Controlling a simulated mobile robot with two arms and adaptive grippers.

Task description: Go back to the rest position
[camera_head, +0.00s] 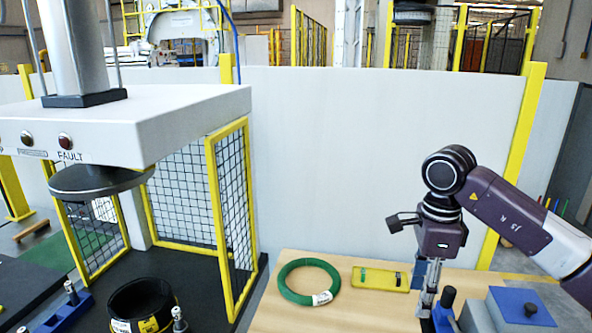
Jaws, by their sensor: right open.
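My right arm comes in from the right, and its dark gripper (428,303) points down over the right part of the wooden table. The gripper is open, and I see nothing held between its fingers. Its fingertips are close to a blue piece with a dark knob (447,298); I cannot tell whether they touch. My left gripper is not in view. A green coil (290,290) with a white label lies flat on the table, left of the right gripper and apart from it.
A grey and blue block (520,306) stands at the right. At the left is a press (130,125) with yellow mesh guards (232,215). A black coil (140,303) sits under it.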

